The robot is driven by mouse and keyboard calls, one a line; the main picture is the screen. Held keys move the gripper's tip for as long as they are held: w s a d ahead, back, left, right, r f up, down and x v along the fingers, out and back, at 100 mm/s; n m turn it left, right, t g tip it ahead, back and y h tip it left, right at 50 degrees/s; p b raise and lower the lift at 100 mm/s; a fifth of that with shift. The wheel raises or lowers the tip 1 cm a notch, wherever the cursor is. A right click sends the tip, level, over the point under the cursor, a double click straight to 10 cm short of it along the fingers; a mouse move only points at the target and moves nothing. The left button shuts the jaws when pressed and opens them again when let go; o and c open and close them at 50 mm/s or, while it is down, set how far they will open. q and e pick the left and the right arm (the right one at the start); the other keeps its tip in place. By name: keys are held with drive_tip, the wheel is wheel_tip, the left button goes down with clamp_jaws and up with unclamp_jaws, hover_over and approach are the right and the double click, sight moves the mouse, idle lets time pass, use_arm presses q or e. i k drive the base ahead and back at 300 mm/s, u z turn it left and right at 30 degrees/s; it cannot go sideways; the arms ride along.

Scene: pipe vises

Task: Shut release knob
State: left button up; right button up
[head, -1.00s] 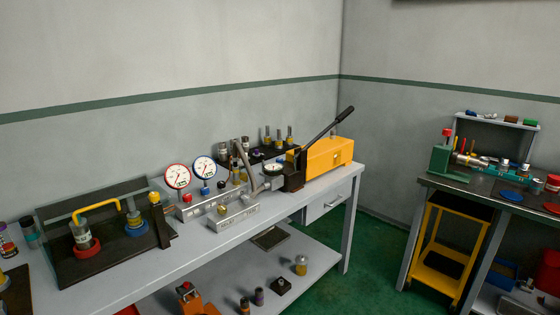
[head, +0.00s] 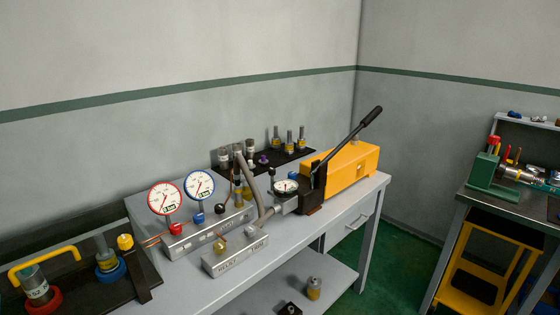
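A yellow hand pump (head: 340,173) with a black front block (head: 318,187) and a long black lever (head: 350,138) tilted up to the right stands at the right end of the grey bench. A small round gauge (head: 286,187) sits at its front, with a small dark knob (head: 272,172) on a stem beside it. I cannot tell whether this is the release knob, or whether it is open or shut. Neither of my grippers shows in the head view.
Two manifold blocks (head: 235,258) with a red-rimmed gauge (head: 165,198) and a blue-rimmed gauge (head: 199,185) stand left of the pump. A black tray (head: 300,155) of fittings lies behind. The bench top (head: 300,228) in front of the pump is clear. A yellow cart (head: 470,270) stands at right.

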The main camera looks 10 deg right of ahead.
sight(292, 175)
drive_tip(key=z, duration=0.45)
drive_tip(key=i, duration=1.15)
drive_tip(key=z, duration=0.7)
